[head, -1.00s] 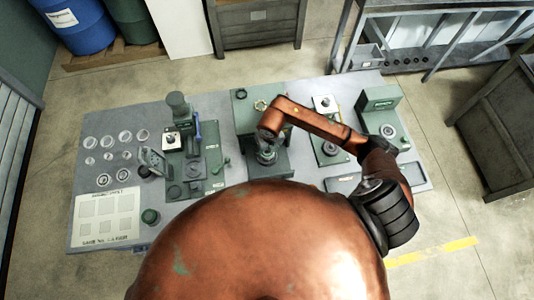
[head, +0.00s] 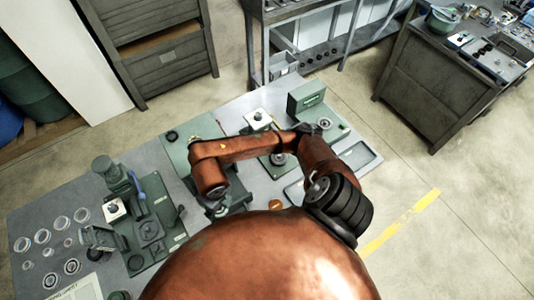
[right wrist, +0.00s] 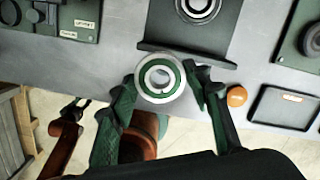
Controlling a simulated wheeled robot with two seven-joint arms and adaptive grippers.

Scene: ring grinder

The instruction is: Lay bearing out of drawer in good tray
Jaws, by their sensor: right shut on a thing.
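My right gripper (right wrist: 158,80) is shut on a silver bearing ring (right wrist: 159,77) with a green inner band, seen in the right wrist view. In the head view this gripper (head: 217,208) is small and partly hidden under its own arm, by the middle station; the bearing cannot be made out there. A dark shallow tray (right wrist: 285,107) with a small label lies to the right of the gripper; a shallow tray also shows in the head view (head: 302,191). A second tray (head: 357,157) lies farther right. I cannot read which is the good tray. The drawer cannot be made out.
An orange button (right wrist: 237,96) sits between gripper and tray. A fixture plate (right wrist: 190,50) carrying another ring lies just beyond the held bearing. A green machine (head: 150,225) and several loose rings (head: 42,236) are at left. An orange-and-black arm part shows at the wrist view's lower left.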

